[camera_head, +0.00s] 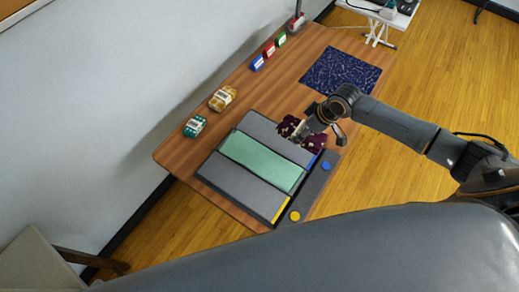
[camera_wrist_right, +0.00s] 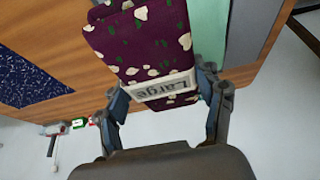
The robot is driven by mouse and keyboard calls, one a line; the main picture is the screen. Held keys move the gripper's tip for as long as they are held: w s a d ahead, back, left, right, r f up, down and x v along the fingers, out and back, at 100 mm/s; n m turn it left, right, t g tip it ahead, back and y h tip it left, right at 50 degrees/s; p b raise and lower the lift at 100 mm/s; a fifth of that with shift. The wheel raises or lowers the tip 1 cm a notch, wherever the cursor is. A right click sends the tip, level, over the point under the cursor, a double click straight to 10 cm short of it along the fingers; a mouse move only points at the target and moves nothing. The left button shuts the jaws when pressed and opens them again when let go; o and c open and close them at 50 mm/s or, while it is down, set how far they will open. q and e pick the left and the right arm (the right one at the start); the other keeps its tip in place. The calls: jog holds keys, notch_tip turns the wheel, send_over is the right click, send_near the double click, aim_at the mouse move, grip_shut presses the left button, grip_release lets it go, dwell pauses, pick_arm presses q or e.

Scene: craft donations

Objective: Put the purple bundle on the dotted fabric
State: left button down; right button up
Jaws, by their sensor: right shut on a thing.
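The purple bundle (camera_head: 317,143) is dark purple cloth with pale flecks, at the far right end of the grey-and-green board. My right gripper (camera_head: 300,132) is shut on it. A flat dark blue fabric with pale flecks (camera_head: 340,72), apparently the dotted fabric, lies bare at the table's far right. It also shows in the right wrist view (camera_wrist_right: 25,80). My left gripper is not in view.
The board (camera_head: 240,192) has grey panels, a green panel and a strip with blue and yellow buttons. Yellow (camera_head: 222,98) and teal (camera_head: 194,127) bundles lie to its left. Small blue, red and green blocks (camera_head: 268,52) stand along the back.

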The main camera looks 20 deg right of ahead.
jog(key=shift+w+d+r, duration=0.15)
jog(key=shift+w+d, duration=0.05)
jog(key=shift+w, duration=0.15)
jog(key=a+f+b, duration=0.2)
jog(key=a+b, duration=0.1)
jog(key=a, duration=0.1)
jog(key=w+a+f+b, duration=0.1)
jog(key=a+f+b, duration=0.2)
jog(key=a+b, duration=0.1)
jog(key=a+f+b, duration=0.3)
jog(key=a, duration=0.1)
jog(key=shift+w+a+f+b, duration=0.1)
jog(key=shift+w+f+b, duration=0.15)
jog(key=shift+b, duration=0.1)
jog(key=shift+a+f+b, duration=0.3)
jog(key=shift+a+b, duration=0.15)
jog(key=shift+a+f+b, duration=0.2)
jog(key=shift+f+b, duration=0.1)
jog(key=shift+b, duration=0.05)
notch_tip(320, 180, down, 3)
jog(key=b, duration=0.4)
jog(key=shift+a+f+b, duration=0.1)
jog(key=shift+b, duration=0.2)
